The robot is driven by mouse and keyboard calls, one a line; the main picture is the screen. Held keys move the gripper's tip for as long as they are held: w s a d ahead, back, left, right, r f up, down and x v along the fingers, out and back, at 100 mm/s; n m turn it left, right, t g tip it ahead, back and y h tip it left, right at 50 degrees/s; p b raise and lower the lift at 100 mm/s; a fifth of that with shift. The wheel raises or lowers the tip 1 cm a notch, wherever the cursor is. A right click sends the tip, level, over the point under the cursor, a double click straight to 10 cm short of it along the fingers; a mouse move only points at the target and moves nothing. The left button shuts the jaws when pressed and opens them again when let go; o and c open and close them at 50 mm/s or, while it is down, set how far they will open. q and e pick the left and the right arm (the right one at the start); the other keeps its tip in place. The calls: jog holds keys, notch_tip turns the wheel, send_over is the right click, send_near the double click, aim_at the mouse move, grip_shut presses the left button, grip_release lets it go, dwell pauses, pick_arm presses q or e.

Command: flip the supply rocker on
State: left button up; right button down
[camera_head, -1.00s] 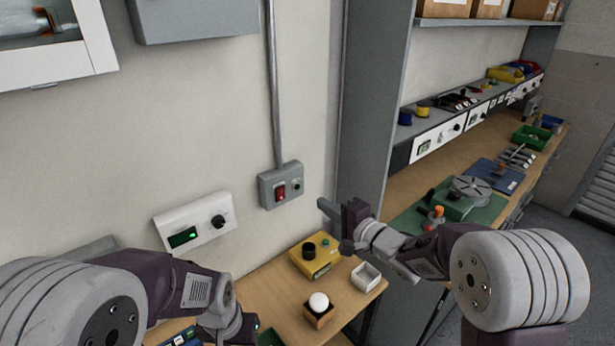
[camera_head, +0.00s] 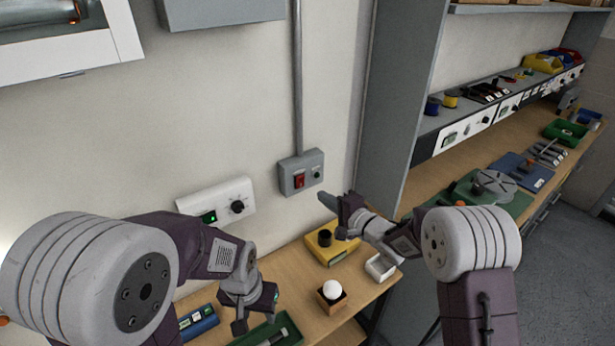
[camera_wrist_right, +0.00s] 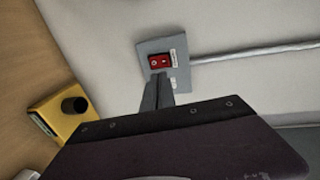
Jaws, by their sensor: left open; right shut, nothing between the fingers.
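The supply rocker (camera_head: 299,181) is a red switch on a grey wall box (camera_head: 287,163) below a vertical conduit. In the right wrist view the rocker (camera_wrist_right: 158,62) stands just beyond the fingertips, with white marks on its face. My right gripper (camera_head: 323,199) is shut and empty, below and right of the box in the head view; its closed fingers (camera_wrist_right: 158,80) point at the box in the wrist view. A gap appears to remain, though contact is hard to judge. My left gripper (camera_head: 258,308) is open and empty, low over the bench.
A white panel with a green display and black knob (camera_head: 238,207) is on the wall left of the box. On the bench stand a yellow box with a black knob (camera_head: 326,247), a white tray (camera_head: 380,268) and a wooden block with a white ball (camera_head: 332,290). A grey shelf side (camera_head: 395,100) rises at right.

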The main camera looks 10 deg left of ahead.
aim_at(301, 179)
jog(key=x, duration=0.2)
jog(key=p+x, duration=0.1)
jog(key=x, duration=0.5)
jog(key=shift+w+r, duration=0.2)
jog(key=shift+r, duration=0.2)
jog(key=shift+w+a+r, duration=0.1)
jog(key=shift+w+a, duration=0.1)
jog(key=shift+a, duration=0.15)
pick_arm(q)
notch_tip(301, 179, up, 3)
jog(key=shift+w+f, duration=0.1)
jog(key=shift+f, duration=0.1)
jog(key=shift+w, duration=0.1)
pick_arm(e)
jog(key=shift+w, duration=0.1)
jog(key=p, duration=0.2)
jog(key=r+p, duration=0.1)
jog(key=p, duration=0.1)
jog(key=shift+w+a+r+g+h, duration=0.15)
jog(key=shift+w+a+g+h, duration=0.05)
jog(key=shift+a+g+h, duration=0.1)
jog(key=shift+f+b, duration=0.45)
jog(key=shift+f, duration=0.15)
pick_arm(q)
notch_tip(301, 179, up, 3)
jog(key=shift+f, duration=0.15)
pick_arm(e)
jog(key=shift+s, duration=0.1)
